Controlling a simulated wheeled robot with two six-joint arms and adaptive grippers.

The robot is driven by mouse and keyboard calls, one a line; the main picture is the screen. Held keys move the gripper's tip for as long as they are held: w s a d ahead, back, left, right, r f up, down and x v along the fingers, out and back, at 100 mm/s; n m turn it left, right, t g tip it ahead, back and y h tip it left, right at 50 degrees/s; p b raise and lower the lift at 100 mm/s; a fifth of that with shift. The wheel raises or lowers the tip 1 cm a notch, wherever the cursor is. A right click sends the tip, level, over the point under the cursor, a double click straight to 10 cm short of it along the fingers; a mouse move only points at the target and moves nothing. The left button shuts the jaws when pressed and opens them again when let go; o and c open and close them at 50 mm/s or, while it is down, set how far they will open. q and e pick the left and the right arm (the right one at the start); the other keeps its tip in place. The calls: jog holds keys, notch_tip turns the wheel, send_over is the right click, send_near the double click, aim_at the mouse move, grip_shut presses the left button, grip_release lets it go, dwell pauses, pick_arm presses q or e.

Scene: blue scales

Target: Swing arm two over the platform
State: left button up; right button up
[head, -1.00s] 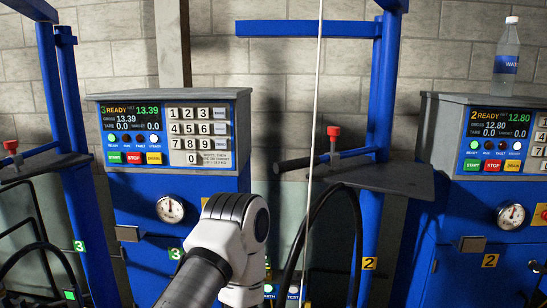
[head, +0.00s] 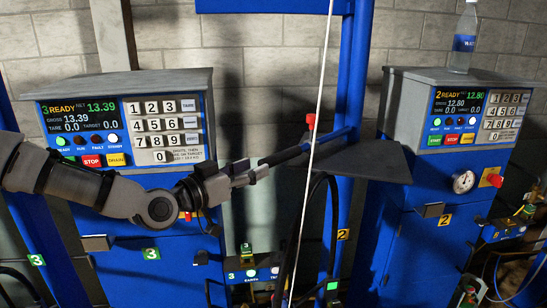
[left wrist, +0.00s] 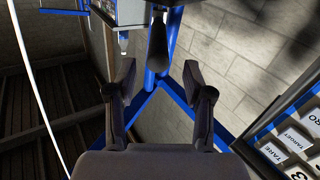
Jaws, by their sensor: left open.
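Arm two, a dark-gripped bar (head: 285,154) with a red knob (head: 311,121) above it, reaches left from the blue post (head: 346,100) near the tag 2. Its free end points at my left gripper (head: 250,177). A dark flat plate (head: 370,163), perhaps the platform, lies beside and below the bar on the right. My left gripper is open in front of panel 3's right side. In the left wrist view, the dark bar (left wrist: 158,50) lies ahead between the spread fingers (left wrist: 158,80); I cannot tell whether it touches them. My right gripper is not in view.
Station 3's cabinet (head: 100,82) stands left, close behind my arm. Station 2's cabinet (head: 455,75) stands right, a water bottle (head: 466,38) on top. A thin white line (head: 317,125) hangs in front of the bar. Dark hoses hang below.

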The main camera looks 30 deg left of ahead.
aim_at(276, 160)
pick_arm(q)
jog(key=shift+w+d+f+b, duration=0.15)
jog(key=shift+w+b, duration=0.05)
jog(key=shift+w, duration=0.35)
jog(key=shift+w+d+f+b, duration=0.1)
jog(key=shift+w+f+b, duration=0.05)
jog(key=shift+w, duration=0.35)
jog(key=x, duration=0.1)
jog(key=p+x, duration=0.1)
jog(key=x, duration=0.1)
jog(key=p+x, duration=0.1)
jog(key=shift+w+d+r, duration=0.25)
jog(key=shift+w+d, duration=0.05)
jog(key=shift+d, duration=0.15)
jog(key=shift+w+f, duration=0.1)
jog(key=shift+w, duration=0.3)
jog(key=shift+s+a, duration=0.1)
grip_shut()
